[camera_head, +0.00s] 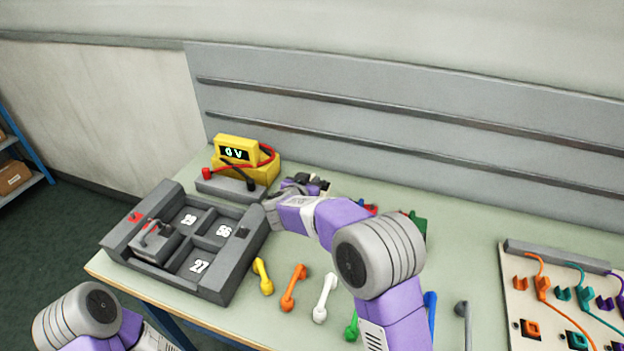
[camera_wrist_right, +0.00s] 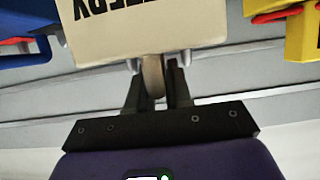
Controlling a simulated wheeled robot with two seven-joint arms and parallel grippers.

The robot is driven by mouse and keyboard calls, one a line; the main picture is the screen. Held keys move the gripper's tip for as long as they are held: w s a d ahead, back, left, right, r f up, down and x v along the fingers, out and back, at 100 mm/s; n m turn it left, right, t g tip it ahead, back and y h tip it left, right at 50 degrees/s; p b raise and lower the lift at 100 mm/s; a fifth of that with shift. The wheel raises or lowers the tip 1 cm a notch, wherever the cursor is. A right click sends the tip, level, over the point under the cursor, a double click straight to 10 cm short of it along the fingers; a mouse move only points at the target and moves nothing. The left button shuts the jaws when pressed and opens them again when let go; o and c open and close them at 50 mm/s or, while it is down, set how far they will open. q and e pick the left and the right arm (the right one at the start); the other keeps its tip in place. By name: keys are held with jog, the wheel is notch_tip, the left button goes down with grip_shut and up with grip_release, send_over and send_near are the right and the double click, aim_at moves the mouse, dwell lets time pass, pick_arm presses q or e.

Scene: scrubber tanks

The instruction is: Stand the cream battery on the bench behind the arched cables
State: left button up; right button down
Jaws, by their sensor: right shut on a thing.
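The cream battery (camera_wrist_right: 150,28) shows in the right wrist view, with dark upside-down lettering on its face. My right gripper (camera_wrist_right: 155,85) is shut on its tan handle. In the head view my right gripper (camera_head: 305,185) reaches to the back of the bench, right of the yellow meter; my arm hides the battery there. Several arched cables lie in a row along the front of the bench, including yellow (camera_head: 262,276), orange (camera_head: 294,288) and white (camera_head: 325,298) ones. My left arm is at the lower left, its gripper out of frame.
A grey tray (camera_head: 180,287) with numbered compartments stands at left. The yellow meter (camera_head: 236,150), reading 0 V, stands behind it. A green object (camera_head: 420,228) shows partly behind my right arm. A board with coloured cables (camera_head: 520,325) is at right. The grey back panel (camera_head: 400,110) bounds the bench.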

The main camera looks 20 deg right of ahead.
notch_tip(320, 180, down, 4)
jog(key=shift+f+b, duration=0.15)
jog(key=shift+b, duration=0.95)
jog(key=c, duration=1.5)
grip_release()
jog(key=shift+f, duration=0.35)
jog(key=o, duration=0.5)
jog(key=shift+c, duration=0.2)
jog(key=shift+r, duration=0.1)
